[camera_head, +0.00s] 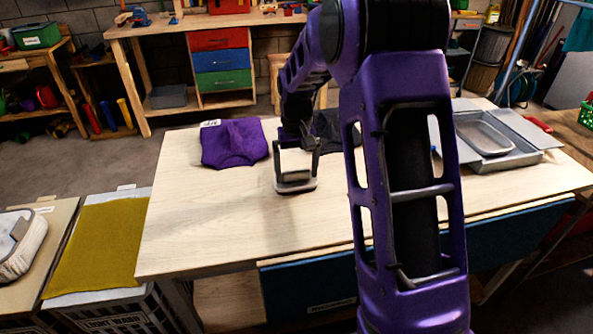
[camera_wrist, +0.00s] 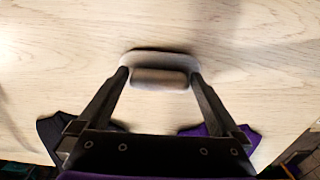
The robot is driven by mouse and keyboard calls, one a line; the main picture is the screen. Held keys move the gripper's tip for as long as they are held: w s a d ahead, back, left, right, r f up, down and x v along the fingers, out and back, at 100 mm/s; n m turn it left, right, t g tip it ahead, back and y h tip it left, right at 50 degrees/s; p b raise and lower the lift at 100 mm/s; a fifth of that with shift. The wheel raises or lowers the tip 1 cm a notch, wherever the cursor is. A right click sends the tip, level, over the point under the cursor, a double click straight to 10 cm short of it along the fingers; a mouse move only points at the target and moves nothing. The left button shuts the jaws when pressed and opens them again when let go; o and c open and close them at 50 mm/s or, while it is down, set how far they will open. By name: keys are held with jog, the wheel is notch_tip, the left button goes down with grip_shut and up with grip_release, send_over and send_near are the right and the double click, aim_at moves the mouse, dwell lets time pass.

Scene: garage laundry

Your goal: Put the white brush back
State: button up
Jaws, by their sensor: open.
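The white brush (camera_head: 296,187) lies on the wooden table (camera_head: 200,222), left of my arm. In the wrist view the brush (camera_wrist: 158,56) shows as a pale oval with a grey-brown bar across it. My gripper (camera_head: 296,177) is low over the brush. Its two fingers are spread, one at each end of the bar, in the wrist view (camera_wrist: 159,75). I cannot tell whether the fingertips touch the brush.
A purple folded cloth (camera_head: 235,143) and a dark cloth (camera_head: 330,128) lie behind my gripper. An open grey case (camera_head: 520,158) stands on the table's right. A yellow cloth (camera_head: 98,240) covers a crate at left. The table's left front is clear.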

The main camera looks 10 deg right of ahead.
aim_at(296, 171)
notch_tip(296, 171, up, 12)
jog(key=p, duration=0.1)
jog(key=shift+p, duration=0.35)
